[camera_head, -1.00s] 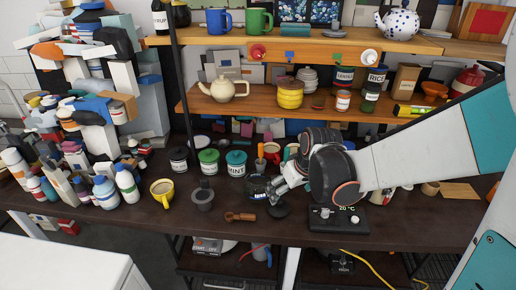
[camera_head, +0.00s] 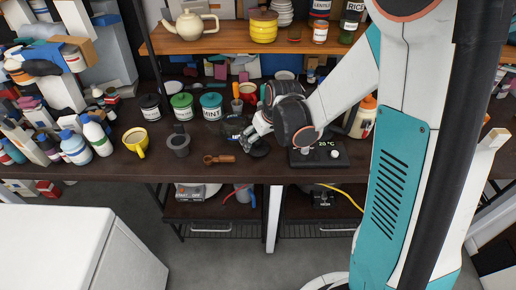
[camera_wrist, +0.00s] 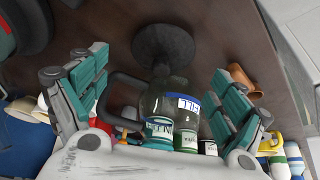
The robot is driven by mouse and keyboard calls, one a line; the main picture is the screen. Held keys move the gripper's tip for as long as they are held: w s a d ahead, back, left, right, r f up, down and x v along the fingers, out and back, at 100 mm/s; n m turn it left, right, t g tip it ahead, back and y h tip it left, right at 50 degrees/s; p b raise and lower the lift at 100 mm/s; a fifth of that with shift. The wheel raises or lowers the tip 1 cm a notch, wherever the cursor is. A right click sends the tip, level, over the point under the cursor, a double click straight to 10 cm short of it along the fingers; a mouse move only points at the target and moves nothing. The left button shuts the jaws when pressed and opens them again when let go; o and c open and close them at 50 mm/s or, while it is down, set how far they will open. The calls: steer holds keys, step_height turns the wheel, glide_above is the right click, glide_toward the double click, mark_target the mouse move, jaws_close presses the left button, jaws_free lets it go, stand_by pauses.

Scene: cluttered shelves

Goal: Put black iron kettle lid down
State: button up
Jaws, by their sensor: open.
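The black iron kettle lid (camera_wrist: 163,42) appears as a dark round disc with a short knob in the wrist view, lying on the dark tabletop. In the head view it is a small black disc (camera_head: 259,150) just in front of my gripper (camera_head: 254,130). My gripper (camera_wrist: 160,66) is open, its teal-padded fingers spread apart on either side, with the knob between them and the disc beyond the fingertips. I see nothing gripped. A dark curved handle (camera_wrist: 118,97) shows beside the left finger; I cannot tell whether it belongs to the kettle.
Bare tabletop lies along the front edge.

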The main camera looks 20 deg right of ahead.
mark_target(258, 141)
steer(key=b+x, duration=0.1)
steer(key=x, duration=0.3)
steer(key=shift+f, duration=0.1)
steer(key=shift+c, duration=0.2)
steer(key=c, duration=1.1)
steer(key=shift+c, duration=0.2)
